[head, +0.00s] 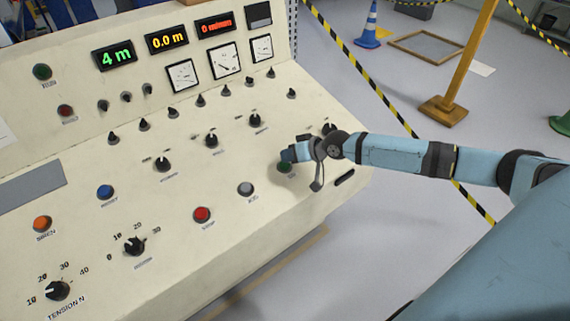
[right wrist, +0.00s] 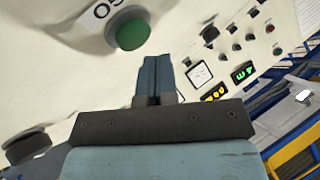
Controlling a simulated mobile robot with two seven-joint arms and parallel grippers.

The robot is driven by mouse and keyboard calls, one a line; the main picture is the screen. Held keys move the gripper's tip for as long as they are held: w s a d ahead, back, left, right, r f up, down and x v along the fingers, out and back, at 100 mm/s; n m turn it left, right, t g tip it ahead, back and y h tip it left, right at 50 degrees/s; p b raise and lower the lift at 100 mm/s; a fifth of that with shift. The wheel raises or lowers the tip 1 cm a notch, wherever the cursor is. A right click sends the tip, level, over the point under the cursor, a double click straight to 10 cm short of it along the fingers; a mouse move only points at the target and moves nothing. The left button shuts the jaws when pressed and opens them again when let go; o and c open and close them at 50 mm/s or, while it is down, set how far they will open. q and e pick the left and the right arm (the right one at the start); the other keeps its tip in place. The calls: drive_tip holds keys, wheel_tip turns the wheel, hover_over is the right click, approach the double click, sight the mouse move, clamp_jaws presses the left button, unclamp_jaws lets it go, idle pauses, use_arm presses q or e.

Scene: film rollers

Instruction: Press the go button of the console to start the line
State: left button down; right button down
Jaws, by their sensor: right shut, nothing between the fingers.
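The cream console (head: 110,265) fills the left and middle of the head view. Its green go button (head: 284,169) is near the right edge, partly hidden by my right gripper (head: 287,156). My right gripper (right wrist: 153,60) is shut and empty. Its fingertips are close to the button, a little to one side of it in the wrist view. I see no clear contact. My left gripper is not in view.
A grey button (head: 246,188) and a red button (head: 202,214) lie left of the green one. Several knobs surround them. The displays (head: 115,55) read 4 m and 0.0 m. Striped tape (head: 375,95), a wooden post (head: 468,60) and a blue cone (head: 370,30) are beyond.

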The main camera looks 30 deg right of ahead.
idle(0.3)
drive_tip(key=shift+w+f+b, duration=0.1)
drive_tip(key=shift+f+b, duration=0.25)
drive_tip(key=shift+f, duration=0.1)
drive_tip(key=shift+w+f+b, duration=0.1)
drive_tip(key=shift+f+b, duration=0.3)
drive_tip(key=shift+f, duration=0.05)
idle(0.6)
drive_tip(key=shift+r, duration=0.1)
drive_tip(key=shift+s+r+p, duration=0.25)
drive_tip(key=shift+r+p, duration=0.5)
drive_tip(key=shift+p, duration=0.15)
drive_tip(key=r+p, duration=0.2)
drive_tip(key=s+r+p, duration=0.1)
drive_tip(key=r+p, duration=0.2)
idle(0.7)
